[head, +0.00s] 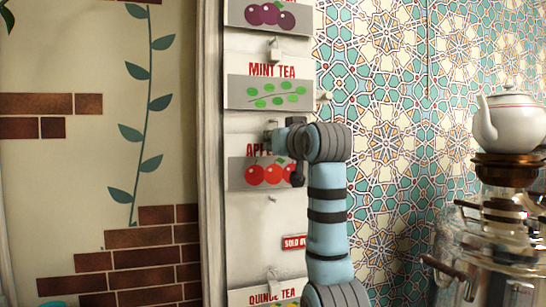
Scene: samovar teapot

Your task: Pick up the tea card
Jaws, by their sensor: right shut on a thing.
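A white tea card with red apples (262,174) is on the tall light panel, below the mint card. Its red title is partly hidden by my right gripper (284,148), which reaches in from the right at the card's upper right. The gripper's dark fingers are shut on the apple card near its top edge, but the exact contact is partly covered by the wrist. The card looks upright and close to the panel. My left gripper is not in view.
A mint tea card (262,93) and a plum card (262,14) hang above, with a quince tea card (270,297) below. A small red "sold out" tag (293,243) is on the panel. A white teapot (509,122) tops a metal samovar (490,262) at right, before a tiled wall.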

